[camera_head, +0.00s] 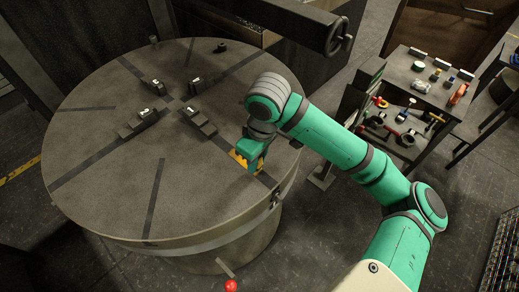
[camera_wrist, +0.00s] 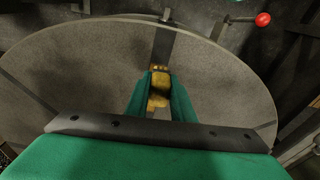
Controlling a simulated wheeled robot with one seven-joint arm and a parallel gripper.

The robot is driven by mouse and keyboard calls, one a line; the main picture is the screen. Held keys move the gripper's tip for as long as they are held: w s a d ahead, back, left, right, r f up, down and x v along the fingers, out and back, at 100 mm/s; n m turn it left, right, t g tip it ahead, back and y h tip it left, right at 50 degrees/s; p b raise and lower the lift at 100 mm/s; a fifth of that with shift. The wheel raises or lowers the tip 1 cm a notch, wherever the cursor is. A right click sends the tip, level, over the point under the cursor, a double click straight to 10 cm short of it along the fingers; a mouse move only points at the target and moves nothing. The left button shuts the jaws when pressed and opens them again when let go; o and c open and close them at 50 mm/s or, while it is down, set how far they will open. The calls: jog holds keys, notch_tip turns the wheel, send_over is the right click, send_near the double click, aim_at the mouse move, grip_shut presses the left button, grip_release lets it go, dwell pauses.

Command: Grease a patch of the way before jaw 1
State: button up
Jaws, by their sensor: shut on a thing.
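A large round grey plate (camera_head: 100,180) has dark radial ways. Several small dark jaws stand around its middle; their white number marks are too small to read surely. One jaw (camera_head: 198,122) stands on the way running towards the right front. My gripper (camera_head: 250,165) is over the outer part of that way (camera_head: 224,143), low at the plate. It is shut on a yellow thing (camera_wrist: 159,101), which shows between the green fingers in the wrist view. The dark way (camera_wrist: 163,45) runs on beyond it to the rim. Whether the yellow thing touches the plate, I cannot tell.
A dark side table (camera_head: 395,85) with several tools and small parts stands at the right. A dark beam with a handwheel (camera_head: 338,35) hangs behind the plate. A red-knobbed lever (camera_head: 231,285) juts out at the front. The left front of the plate is clear.

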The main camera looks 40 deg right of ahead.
jog(key=shift+w+r, duration=0.1)
jog(key=shift+r, duration=0.7)
jog(key=shift+s+d+r, duration=0.15)
jog(key=shift+s+r, duration=0.1)
jog(key=shift+r, duration=1.65)
